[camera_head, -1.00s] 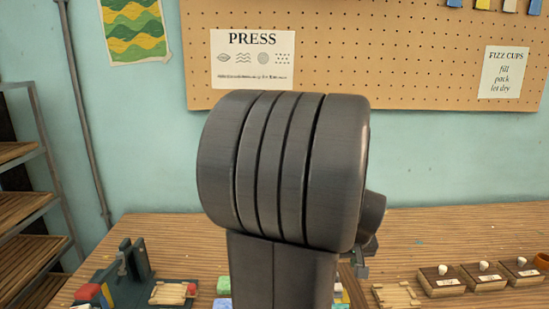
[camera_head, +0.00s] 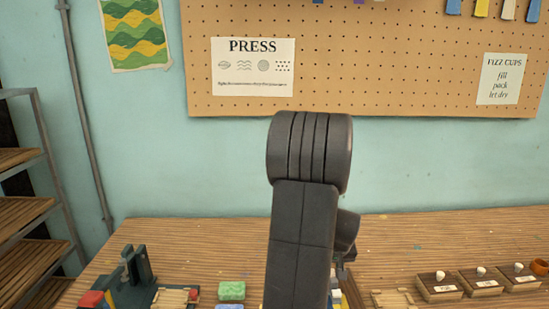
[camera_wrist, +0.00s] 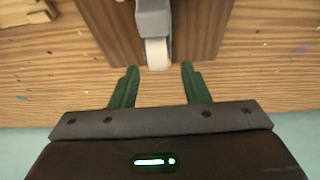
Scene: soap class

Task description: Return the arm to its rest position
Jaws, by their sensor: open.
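My arm (camera_head: 300,235) rises through the middle of the head view, its dark ribbed joint in front of the wall. In the wrist view my gripper (camera_wrist: 158,80) shows two green fingers spread apart, with nothing held between them. A grey part with a pale rounded end (camera_wrist: 158,52) shows just beyond the fingertips, in front of a brown board. I cannot tell how far it is from the fingers. In the head view the fingers are hidden behind the arm.
The wooden bench (camera_head: 210,250) holds a dark press-like fixture (camera_head: 137,275) at left, a green block (camera_head: 231,290) beside my arm, and several labelled wooden boxes (camera_head: 437,288) at right. A shelf rack (camera_head: 35,210) stands far left. The bench behind the boxes is mostly clear.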

